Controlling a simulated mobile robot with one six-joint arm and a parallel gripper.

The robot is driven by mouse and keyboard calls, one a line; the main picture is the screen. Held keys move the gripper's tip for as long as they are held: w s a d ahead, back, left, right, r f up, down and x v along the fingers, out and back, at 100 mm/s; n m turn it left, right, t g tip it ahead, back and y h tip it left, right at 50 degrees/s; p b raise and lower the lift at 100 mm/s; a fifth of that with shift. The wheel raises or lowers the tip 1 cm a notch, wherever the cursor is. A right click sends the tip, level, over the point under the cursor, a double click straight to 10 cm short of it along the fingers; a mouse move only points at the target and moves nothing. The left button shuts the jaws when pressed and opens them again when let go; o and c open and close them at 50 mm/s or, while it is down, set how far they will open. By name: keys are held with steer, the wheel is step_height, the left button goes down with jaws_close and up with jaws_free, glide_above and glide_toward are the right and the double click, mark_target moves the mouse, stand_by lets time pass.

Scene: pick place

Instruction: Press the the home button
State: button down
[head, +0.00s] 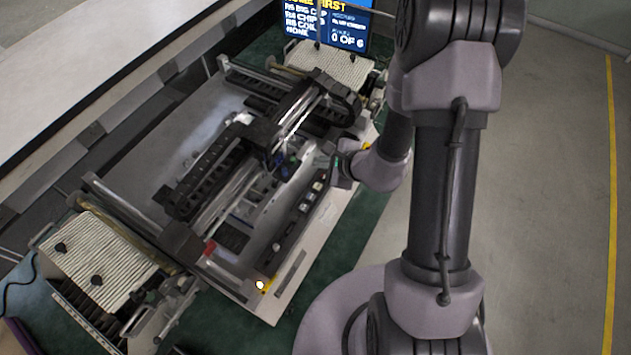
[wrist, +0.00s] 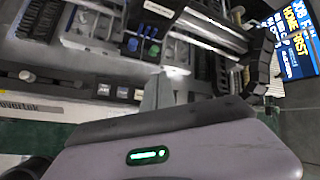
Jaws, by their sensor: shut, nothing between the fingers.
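A dark control strip (head: 290,228) with several small buttons runs along the near right edge of a pick-and-place machine (head: 225,160). A few square buttons (head: 310,197) sit on it; in the wrist view these buttons (wrist: 121,92) lie left of my fingers. Their labels are too small to read surely, so I cannot tell which is the home button. A pale round button (wrist: 27,76) is farther left. My gripper (head: 336,168) is shut and empty beside the upper end of the strip. In the wrist view the grey fingers (wrist: 163,92) point at the machine; contact is unclear.
A screen (head: 328,22) behind the machine reads partly "FIRST"; the wrist view shows "HOME FIRST" on this screen (wrist: 294,32). A gantry (head: 285,120) crosses the machine bed near my gripper. The floor (head: 555,190) is clear at right.

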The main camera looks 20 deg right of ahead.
steer(key=b, duration=0.6)
glide_above(320, 188)
step_height(320, 188, down, 8)
steer(key=shift+f, duration=0.4)
steer(key=shift+b, duration=0.3)
stand_by(1.3)
steer(key=shift+f+b, duration=0.4)
steer(key=shift+b, duration=0.2)
